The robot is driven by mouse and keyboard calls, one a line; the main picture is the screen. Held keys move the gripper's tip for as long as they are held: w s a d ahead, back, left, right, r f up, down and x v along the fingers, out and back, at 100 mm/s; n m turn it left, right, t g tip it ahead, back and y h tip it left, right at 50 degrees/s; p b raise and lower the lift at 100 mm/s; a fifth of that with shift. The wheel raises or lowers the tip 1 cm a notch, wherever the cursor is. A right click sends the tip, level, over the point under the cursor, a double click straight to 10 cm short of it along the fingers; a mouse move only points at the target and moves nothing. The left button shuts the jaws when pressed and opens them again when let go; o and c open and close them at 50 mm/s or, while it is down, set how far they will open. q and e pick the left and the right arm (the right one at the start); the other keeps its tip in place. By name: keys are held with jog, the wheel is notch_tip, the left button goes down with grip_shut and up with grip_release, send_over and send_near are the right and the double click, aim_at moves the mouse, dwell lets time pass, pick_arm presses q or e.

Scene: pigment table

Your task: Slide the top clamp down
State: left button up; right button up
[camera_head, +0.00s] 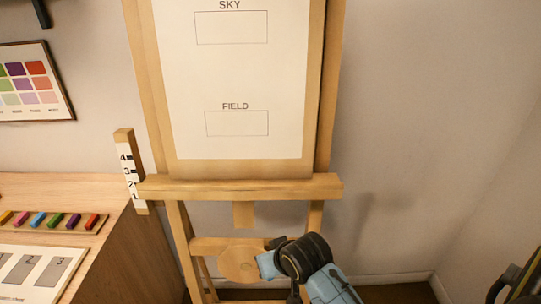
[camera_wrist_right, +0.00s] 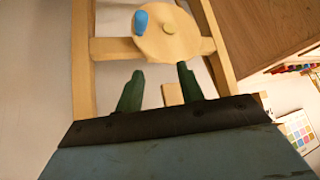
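The wooden easel (camera_head: 332,80) holds a white sheet (camera_head: 235,75) marked SKY and FIELD; no top clamp shows, as the easel's upper end is outside the head view. A round wooden disc (camera_head: 238,264) sits at the easel's lower crossbar. In the right wrist view the disc (camera_wrist_right: 172,38) has a blue knob (camera_wrist_right: 140,22) and a small yellowish hub. My right gripper (camera_wrist_right: 160,70) is open and empty, its dark green fingertips just short of the disc. In the head view its fingers are hidden. My left gripper is not in view.
The easel's ledge (camera_head: 285,188) crosses above the disc. At left, a wooden table (camera_head: 70,188) carries coloured sticks (camera_head: 50,220) and a numbered card (camera_head: 35,270). A numbered scale (camera_head: 130,172) stands beside the ledge.

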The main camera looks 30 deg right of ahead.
jog(key=w+d+r+m+t, duration=0.2)
jog(key=w+r+m+t, duration=0.1)
jog(key=r, duration=1)
jog(key=w+d+r+m+t+h, duration=0.1)
jog(key=w+r, duration=0.3)
jog(key=r, duration=0.9)
jog(key=w+d+r+m+t, duration=0.2)
jog(key=w+r+m+t, duration=0.1)
jog(key=r, duration=1)
jog(key=shift+w+d+m+t+p, duration=0.25)
jog(key=shift+d+m+t+p, duration=0.1)
jog(key=shift+m+t, duration=0.45)
jog(key=s+d+r+m+t+h, duration=0.1)
jog(key=s+d+r+m+t, duration=0.2)
jog(key=r, duration=1)
jog(key=s+r+m+t, duration=0.3)
jog(key=r+m, duration=0.1)
jog(key=r, duration=0.8)
jog(key=shift+h, duration=0.4)
jog(key=p+x, duration=0.3)
jog(key=x, duration=0.9)
jog(key=shift+w+p, duration=0.15)
jog(key=shift+p, duration=0.25)
jog(key=shift+w+d+r, duration=0.1)
jog(key=shift+w+r, duration=0.1)
jog(key=shift+w, duration=0.45)
grip_shut()
